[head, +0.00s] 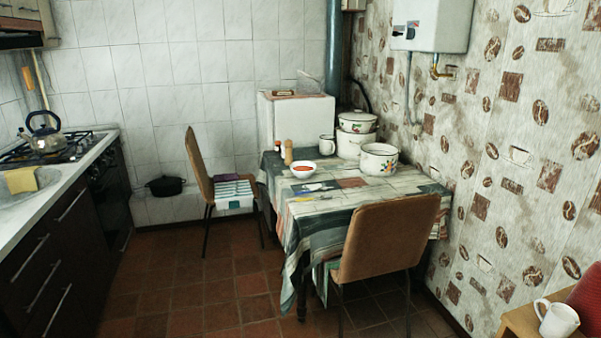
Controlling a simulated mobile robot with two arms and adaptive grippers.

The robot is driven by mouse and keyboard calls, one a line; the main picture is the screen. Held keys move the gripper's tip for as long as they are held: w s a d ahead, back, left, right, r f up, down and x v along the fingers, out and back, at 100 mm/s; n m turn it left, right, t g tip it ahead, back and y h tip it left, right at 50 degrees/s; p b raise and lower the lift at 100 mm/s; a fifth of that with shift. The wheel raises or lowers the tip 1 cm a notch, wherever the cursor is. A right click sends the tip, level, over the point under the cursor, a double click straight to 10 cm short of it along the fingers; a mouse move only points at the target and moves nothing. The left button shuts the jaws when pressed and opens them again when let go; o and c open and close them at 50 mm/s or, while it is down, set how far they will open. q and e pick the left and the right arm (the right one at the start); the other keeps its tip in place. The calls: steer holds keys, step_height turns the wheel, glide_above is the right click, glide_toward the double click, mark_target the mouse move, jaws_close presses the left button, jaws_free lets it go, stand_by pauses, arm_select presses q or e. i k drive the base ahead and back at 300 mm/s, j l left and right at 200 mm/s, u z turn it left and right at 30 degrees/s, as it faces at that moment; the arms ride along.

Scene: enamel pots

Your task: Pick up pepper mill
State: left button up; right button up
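The pepper mill (288,153) looks like a small, upright, light-wood cylinder. It stands at the far left part of the table (340,206), on a patchwork-patterned cloth. A small dark object (278,147) stands just behind it to the left; it is too small to tell what it is. A white bowl with something red in it (303,170) sits just to the right and in front of the mill. Neither of my grippers is in view.
White enamel pots (379,160) and a white mug (327,145) stand at the table's back right. One brown chair (387,240) is at the near side, another (199,167) at the left. Tiled floor (190,290) is open between the counter and table.

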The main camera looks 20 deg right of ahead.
mark_target(288, 160)
steer(key=i+u, duration=0.4)
steer(key=i, duration=1.25)
steer(key=j, duration=0.05)
